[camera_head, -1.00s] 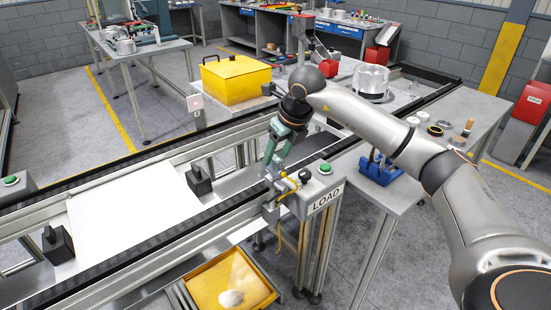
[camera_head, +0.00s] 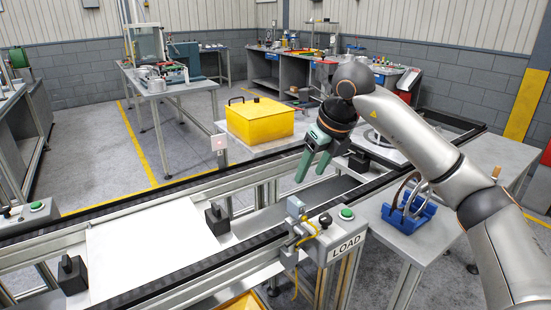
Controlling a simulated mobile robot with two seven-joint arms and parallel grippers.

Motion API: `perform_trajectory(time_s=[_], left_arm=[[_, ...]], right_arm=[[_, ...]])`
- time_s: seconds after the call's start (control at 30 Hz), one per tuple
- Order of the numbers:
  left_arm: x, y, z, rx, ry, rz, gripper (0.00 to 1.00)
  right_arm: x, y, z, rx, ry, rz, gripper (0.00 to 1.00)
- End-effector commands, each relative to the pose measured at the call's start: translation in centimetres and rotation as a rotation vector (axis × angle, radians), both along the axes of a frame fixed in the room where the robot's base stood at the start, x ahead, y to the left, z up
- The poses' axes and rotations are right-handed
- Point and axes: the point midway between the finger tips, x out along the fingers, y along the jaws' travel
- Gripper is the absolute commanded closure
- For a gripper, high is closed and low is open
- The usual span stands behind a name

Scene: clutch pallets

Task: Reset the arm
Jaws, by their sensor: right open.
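My right arm reaches in from the right edge. Its right gripper (camera_head: 314,174) has green fingers that are spread apart, with nothing seen between them. The gripper points down and slightly left, in front of the yellow box and above the far side of the conveyor in the picture. It appears clear of the rails. My left gripper is not in view.
The conveyor (camera_head: 126,297) carries a white plate (camera_head: 150,250) between black blocks. The LOAD post (camera_head: 345,246) with a green button stands below the gripper. A blue holder with rings (camera_head: 409,214) sits on the right table. A yellow box (camera_head: 259,121) stands behind.

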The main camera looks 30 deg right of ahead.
Motion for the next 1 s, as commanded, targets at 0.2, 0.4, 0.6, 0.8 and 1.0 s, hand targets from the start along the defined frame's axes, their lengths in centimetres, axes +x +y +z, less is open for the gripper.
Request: perform_trajectory(time_s=[0.2, 0.4, 0.6, 0.8, 1.0], left_arm=[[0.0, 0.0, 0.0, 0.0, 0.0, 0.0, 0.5], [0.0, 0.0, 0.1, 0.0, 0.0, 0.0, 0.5], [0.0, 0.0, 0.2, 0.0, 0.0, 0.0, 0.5], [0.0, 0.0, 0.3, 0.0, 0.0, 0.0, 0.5], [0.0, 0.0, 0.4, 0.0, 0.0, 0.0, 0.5]], right_arm=[[0.1, 0.4, -0.4, 0.009, 0.004, 0.011, 0.43], [0.3, 7.6, -4.7, 0.209, 0.035, 0.181, 0.43], [-2.3, 20.6, -9.3, 0.711, 0.087, 0.37, 0.43], [-5.2, 28.6, -9.2, 1.276, 0.127, 0.303, 0.43], [-5.0, 30.0, -9.2, 1.786, 0.147, -0.048, 0.43]])
